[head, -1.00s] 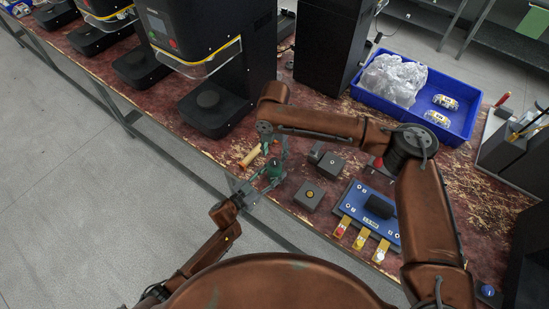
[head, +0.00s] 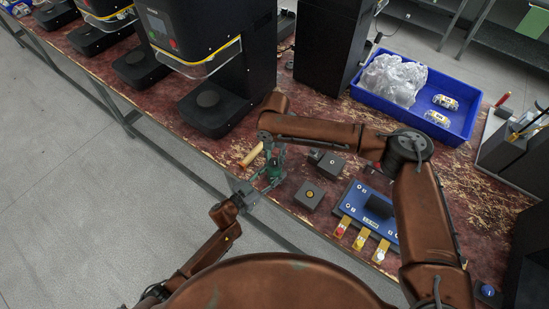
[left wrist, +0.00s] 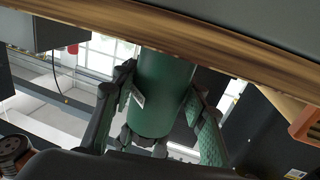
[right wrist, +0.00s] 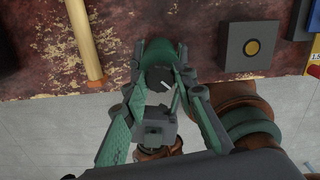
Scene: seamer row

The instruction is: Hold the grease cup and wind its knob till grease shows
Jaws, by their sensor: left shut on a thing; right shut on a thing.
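The grease cup is a green cylinder (left wrist: 163,95), seen close up in the left wrist view. It shows small in the head view (head: 271,173), at the bench's front edge. My left gripper (left wrist: 160,80) is shut around its body from the side. My right gripper (right wrist: 161,88) comes from above and is shut on the dark knob (right wrist: 159,76), which bears a white mark. The two grippers are close together. In the head view, the right gripper (head: 272,153) partly hides the cup. I see no grease.
A tan rod (head: 251,155) lies just left of the cup. Grey blocks, one with a yellow button (head: 310,194), and a blue fixture (head: 362,212) stand to the right. A blue crate (head: 462,125) is farther back. Floor is open in front of the bench.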

